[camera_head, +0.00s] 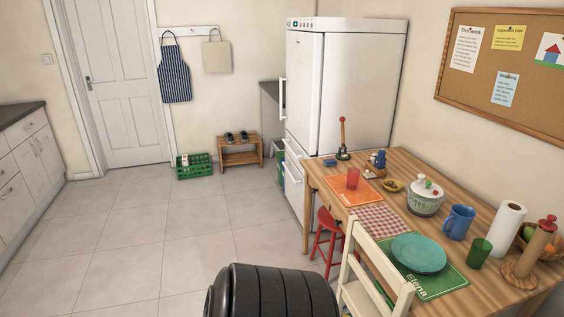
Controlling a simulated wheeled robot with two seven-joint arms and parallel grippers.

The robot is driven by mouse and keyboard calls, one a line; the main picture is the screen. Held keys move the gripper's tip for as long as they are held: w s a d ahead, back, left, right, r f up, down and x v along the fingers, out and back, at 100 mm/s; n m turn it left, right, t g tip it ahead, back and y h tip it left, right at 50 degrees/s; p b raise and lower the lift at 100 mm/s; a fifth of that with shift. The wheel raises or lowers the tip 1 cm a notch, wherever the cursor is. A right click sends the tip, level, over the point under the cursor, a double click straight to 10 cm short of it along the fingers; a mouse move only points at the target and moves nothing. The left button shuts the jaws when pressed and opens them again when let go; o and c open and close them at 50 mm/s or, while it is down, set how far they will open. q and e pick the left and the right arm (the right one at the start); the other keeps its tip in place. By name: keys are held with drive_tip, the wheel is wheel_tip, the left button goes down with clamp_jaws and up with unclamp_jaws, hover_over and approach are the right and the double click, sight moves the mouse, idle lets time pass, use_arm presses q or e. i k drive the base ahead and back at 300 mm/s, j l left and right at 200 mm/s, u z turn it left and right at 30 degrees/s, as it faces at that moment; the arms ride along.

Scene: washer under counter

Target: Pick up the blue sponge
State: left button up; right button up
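A small flat blue block (330,162), which looks like the blue sponge, lies on the wooden table (400,165) near its far left corner. It is small in the picture, so its details are hard to make out. It lies behind the orange placemat and to the left of a blue item. Neither my left nor my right gripper shows in the head view.
Near the block stand a red cup (353,179), a red-handled item (343,140) and a blue item (378,159). A cream chair (378,270) and red stool (325,240) stand at the table's near side. The floor (180,240) at left is clear.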

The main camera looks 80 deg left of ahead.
sight(330, 162)
drive_tip(key=u, duration=2.35)
drive_tip(key=i+j+z, duration=0.2)
drive_tip(key=i+j, duration=1.05)
drive_tip(key=j, duration=0.15)
